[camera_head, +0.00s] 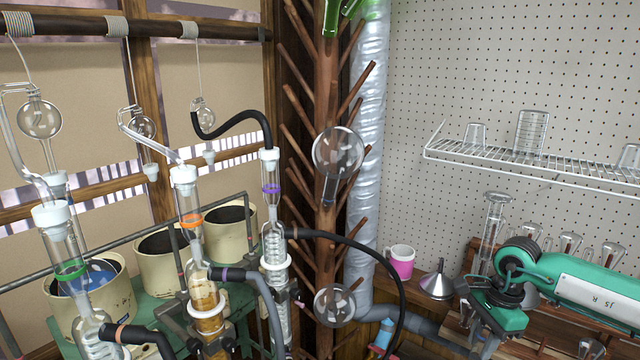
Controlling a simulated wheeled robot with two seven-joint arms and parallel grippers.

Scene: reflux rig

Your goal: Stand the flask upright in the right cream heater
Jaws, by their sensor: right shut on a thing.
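The right cream heater (241,234) is an open-topped drum at the back of the green bench, with a dark inside. Glassware and tubing stand in front of it. A clear round flask (337,150) hangs neck down on the wooden peg rack. A second round glass bulb (333,304) shows lower on that rack; I cannot tell which is the task's flask. My right gripper (487,345) is at the lower right, at the picture's bottom edge. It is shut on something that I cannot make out. My left gripper is out of view.
Two more cream heaters (160,268) stand to the left. Tall glass columns with black hoses (385,262) rise in front of the heaters. The peg rack (325,225) stands between them and my right arm. A pink mug (401,264) and a metal funnel (437,283) stand near my gripper.

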